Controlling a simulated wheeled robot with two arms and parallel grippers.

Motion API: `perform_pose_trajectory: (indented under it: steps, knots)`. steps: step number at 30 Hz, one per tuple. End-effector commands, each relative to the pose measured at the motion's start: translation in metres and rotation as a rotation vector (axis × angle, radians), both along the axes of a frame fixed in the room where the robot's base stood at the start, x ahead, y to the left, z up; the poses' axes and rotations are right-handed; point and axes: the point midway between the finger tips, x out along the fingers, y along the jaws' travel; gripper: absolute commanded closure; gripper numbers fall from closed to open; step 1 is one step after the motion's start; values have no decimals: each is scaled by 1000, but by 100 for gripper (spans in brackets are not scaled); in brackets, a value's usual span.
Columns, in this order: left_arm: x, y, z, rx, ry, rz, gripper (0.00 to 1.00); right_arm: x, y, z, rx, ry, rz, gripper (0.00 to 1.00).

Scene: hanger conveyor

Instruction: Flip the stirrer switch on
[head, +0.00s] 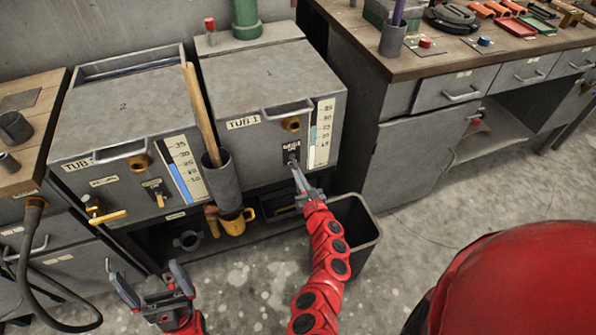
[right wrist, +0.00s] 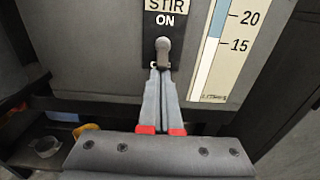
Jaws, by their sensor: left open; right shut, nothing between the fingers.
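The stirrer switch (head: 291,155) is on the front of the grey tub marked TUB 1 (head: 272,92). In the right wrist view the switch (right wrist: 163,50) is a small grey lever with a rounded knob under a "STIR ON" label (right wrist: 166,13); its knob is just below the word ON. My right gripper (head: 298,172) is shut and empty. Its fingertips (right wrist: 160,72) are right at the lower end of the lever; I cannot tell whether they touch. My left gripper (head: 152,288) is open and empty, low above the floor at the left.
A second tub, TUB 2 (head: 120,115), stands left with its own switch (head: 157,192). A grey holder (head: 222,183) with a wooden stick is between the tub fronts. A dark bin (head: 360,230) stands below my right gripper. A workbench (head: 440,60) is at right.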

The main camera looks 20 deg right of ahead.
Motion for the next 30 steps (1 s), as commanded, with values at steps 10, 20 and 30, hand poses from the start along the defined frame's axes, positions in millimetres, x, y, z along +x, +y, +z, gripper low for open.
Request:
perform_pose_trajectory:
  steps: [10,20,30]
  knots:
    - [0,0,59,0,0,0,0,-3,0,18,-5,105,1,100]
    - [0,0,161,0,0,0,0,-6,0,37,-12,320,4,100]
    - [0,0,178,0,0,0,0,-7,0,23,-14,416,0,100]
